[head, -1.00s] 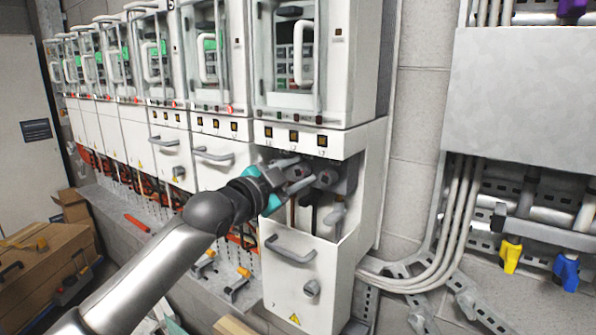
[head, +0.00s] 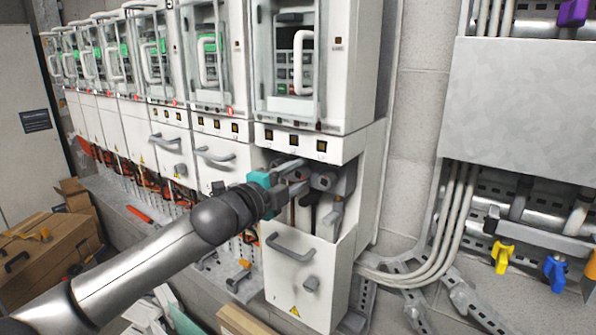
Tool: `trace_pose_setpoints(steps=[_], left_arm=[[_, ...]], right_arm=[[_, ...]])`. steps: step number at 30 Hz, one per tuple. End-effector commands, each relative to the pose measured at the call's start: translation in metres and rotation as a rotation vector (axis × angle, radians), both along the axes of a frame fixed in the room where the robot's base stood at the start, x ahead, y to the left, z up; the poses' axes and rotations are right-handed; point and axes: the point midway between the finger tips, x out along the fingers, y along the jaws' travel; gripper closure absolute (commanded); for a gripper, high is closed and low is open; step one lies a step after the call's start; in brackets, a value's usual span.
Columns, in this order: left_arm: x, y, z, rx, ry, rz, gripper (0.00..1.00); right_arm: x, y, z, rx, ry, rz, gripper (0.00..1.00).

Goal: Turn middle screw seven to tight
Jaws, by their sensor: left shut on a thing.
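The nearest drive cabinet (head: 378,190) stands at the right end of the row, its lower compartment open above a grey-handled front panel (head: 318,255). My left gripper (head: 303,178) reaches into this opening from the left. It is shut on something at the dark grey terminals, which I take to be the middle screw. The fingers and the terminals hide the screw itself, so how tight it sits cannot be seen. A dark grey terminal block (head: 341,178) shows just right of the fingertips. My right gripper is not in view.
More drive cabinets (head: 170,140) run away to the left. Grey cables (head: 440,230) and metal brackets lie right of the open cabinet. A cardboard box (head: 45,255) stands at lower left. The floor strip below the row holds loose tools, including an orange-handled one (head: 139,214).

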Motion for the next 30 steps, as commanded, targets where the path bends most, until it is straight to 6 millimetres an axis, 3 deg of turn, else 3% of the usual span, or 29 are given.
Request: trace_pose_setpoints(steps=[16,17,23,30], left_arm=[[-0.0004,-0.0006,-0.0008,0.021,-0.014,-0.001,1.0],[-0.0004,-0.0006,-0.0008,0.021,-0.014,-0.001,0.55],[-0.0003,-0.0005,-0.0006,0.02,-0.013,-0.001,0.33],[-0.0004,-0.0002,-0.0004,0.019,-0.014,-0.001,0.33]], right_arm=[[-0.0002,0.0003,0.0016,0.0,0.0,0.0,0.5],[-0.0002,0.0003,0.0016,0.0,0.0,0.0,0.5],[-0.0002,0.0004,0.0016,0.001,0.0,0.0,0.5],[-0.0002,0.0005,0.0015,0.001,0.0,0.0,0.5]])
